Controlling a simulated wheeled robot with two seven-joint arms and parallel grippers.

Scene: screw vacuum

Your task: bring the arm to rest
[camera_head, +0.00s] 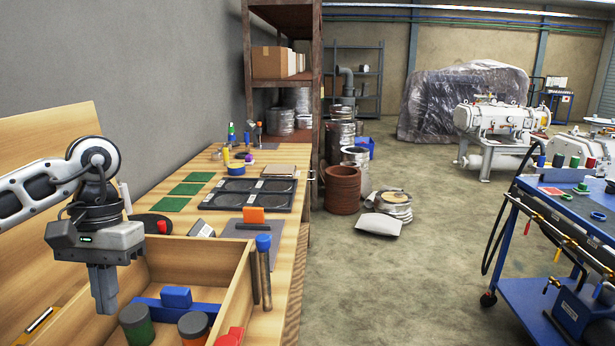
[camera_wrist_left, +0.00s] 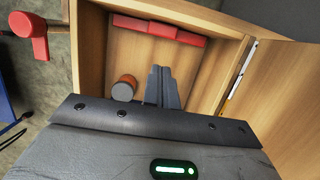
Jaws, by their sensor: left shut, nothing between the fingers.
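My left gripper (camera_head: 104,290) comes in from the left in the head view, pointing down over the wooden box on the bench. Its fingers are closed together with nothing between them. It also shows in the left wrist view (camera_wrist_left: 160,85), over the inside of the box. The wooden box (camera_head: 190,258) holds a green jar with a dark lid (camera_head: 137,325), another dark-lidded jar (camera_head: 193,328) and blue blocks (camera_head: 176,297). In the left wrist view, red blocks (camera_wrist_left: 158,29) lie along one box wall, and a dark-lidded jar (camera_wrist_left: 124,88) stands beside the fingers. My right gripper is not in view.
The wooden bench (camera_head: 290,230) carries a black tray (camera_head: 250,193), green sheets (camera_head: 183,190) and an orange block (camera_head: 253,215). Two rods, one blue-topped (camera_head: 263,243), stand at the box's right side. A blue cart (camera_head: 560,230) stands at right.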

